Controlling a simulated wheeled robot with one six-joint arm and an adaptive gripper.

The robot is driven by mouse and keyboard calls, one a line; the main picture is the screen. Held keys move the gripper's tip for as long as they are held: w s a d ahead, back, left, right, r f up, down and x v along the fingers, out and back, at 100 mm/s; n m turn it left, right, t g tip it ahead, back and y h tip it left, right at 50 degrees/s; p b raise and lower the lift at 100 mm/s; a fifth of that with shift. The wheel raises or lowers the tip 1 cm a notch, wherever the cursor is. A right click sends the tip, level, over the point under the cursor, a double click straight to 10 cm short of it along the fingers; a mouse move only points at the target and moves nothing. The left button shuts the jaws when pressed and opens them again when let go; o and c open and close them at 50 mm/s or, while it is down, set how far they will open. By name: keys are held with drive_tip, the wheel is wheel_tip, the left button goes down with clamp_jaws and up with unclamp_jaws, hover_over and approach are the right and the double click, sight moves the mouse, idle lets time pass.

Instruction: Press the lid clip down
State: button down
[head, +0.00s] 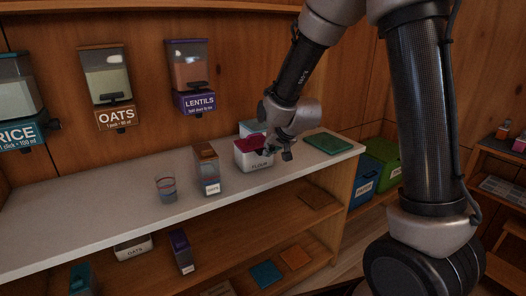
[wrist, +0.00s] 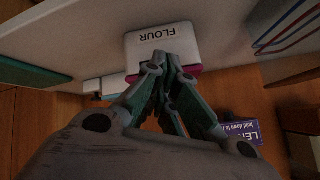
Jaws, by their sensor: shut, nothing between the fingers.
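The white flour box (head: 254,163) with a magenta lid (head: 247,143) stands on the pale counter, its FLOUR label facing front. My gripper (head: 287,154) is at the right front corner of the box, pointing down. In the wrist view the box (wrist: 140,46) lies just beyond my fingertips (wrist: 160,62), which are together and empty. A strip of the magenta lid (wrist: 188,71) shows beside them. My gripper hides part of the lid, and I cannot make out the clip clearly. I cannot tell whether the fingertips touch the box.
A pale box (head: 250,128) stands close behind the flour box. A green flat piece (head: 329,144) lies to the right. Wall dispensers (head: 188,75) hang above. The counter's left part is clear.

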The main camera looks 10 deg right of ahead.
drive_tip(key=shift+x, duration=3.2)
drive_tip(key=v, duration=1.1)
drive_tip(key=shift+s+r, duration=0.15)
drive_tip(key=shift+r, duration=0.05)
idle(0.4)
